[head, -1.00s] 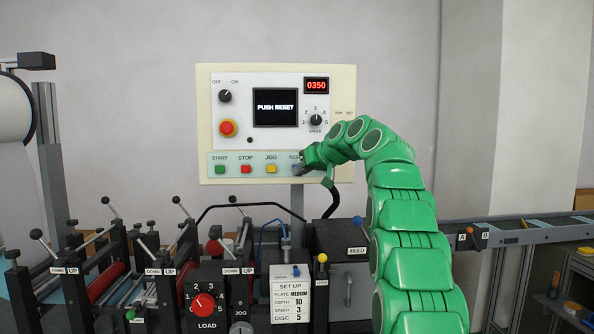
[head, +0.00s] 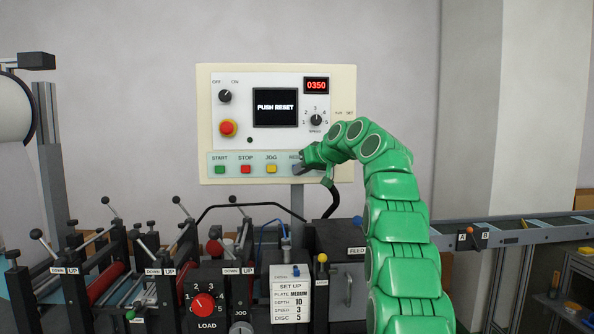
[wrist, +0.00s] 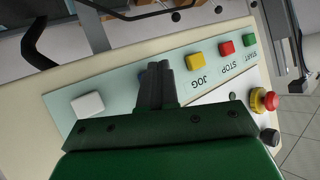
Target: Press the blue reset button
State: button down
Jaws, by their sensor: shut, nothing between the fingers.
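A partly covered label beginning "RES" sits right of JOG. In the wrist view the shut fingers (wrist: 157,68) lie between JOG and a white button (wrist: 87,104). I cannot tell whether they touch.
A red emergency knob (head: 228,128) and an OFF/ON dial (head: 225,96) sit higher on the panel. Below stands a machine with several levers and a LOAD dial (head: 204,302). A conveyor (head: 520,233) runs to the right. The wall left of the panel is clear.

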jog(key=shift+s, duration=0.15)
jog(key=shift+s, duration=0.25)
dwell(0.3)
jog(key=s, duration=0.5)
dwell(0.5)
dwell(0.5)
